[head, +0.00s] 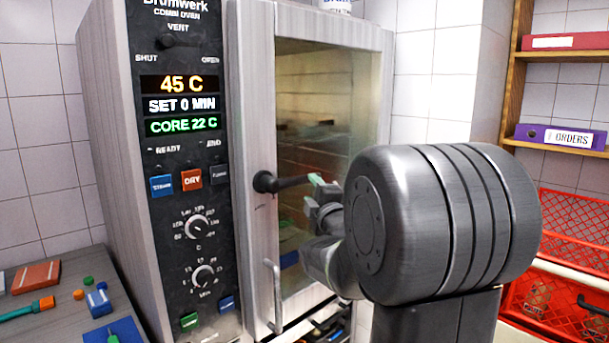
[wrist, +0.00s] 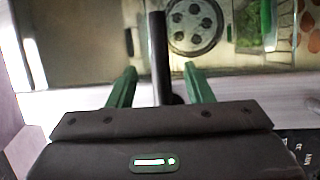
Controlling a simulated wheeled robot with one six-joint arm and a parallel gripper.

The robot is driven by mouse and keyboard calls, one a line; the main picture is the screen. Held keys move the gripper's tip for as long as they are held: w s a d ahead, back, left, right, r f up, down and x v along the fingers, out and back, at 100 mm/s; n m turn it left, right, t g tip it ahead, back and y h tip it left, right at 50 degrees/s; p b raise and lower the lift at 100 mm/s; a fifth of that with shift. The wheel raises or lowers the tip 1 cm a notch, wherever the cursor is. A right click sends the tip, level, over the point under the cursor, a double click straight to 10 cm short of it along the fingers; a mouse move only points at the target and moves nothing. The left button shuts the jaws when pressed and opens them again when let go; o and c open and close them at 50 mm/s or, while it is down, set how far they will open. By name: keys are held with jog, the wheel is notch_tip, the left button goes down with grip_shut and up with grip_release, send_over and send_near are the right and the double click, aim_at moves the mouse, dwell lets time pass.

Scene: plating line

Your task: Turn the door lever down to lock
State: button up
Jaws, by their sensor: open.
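The door lever (head: 288,183) is a black bar on a round hub on the oven door's metal frame. It points right, close to level, across the glass. The oven door (head: 255,100) looks shut against the oven. My gripper (head: 316,190) is at the lever's free end, partly hidden by my own arm. In the wrist view the lever (wrist: 158,50) runs between the two green fingers of my gripper (wrist: 160,78), which are spread with a gap on each side. Whether either finger touches it is hard to tell.
A vertical metal handle (head: 273,295) is lower on the door. The control panel (head: 185,240) with knobs and buttons is to the left and reads 45 C. A counter (head: 60,310) with small coloured items is at the far left. Red crates (head: 570,240) stand at the right.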

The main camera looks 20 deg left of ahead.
aim_at(305, 182)
jog(key=p+x, duration=0.2)
jog(key=x, duration=0.5)
grip_shut()
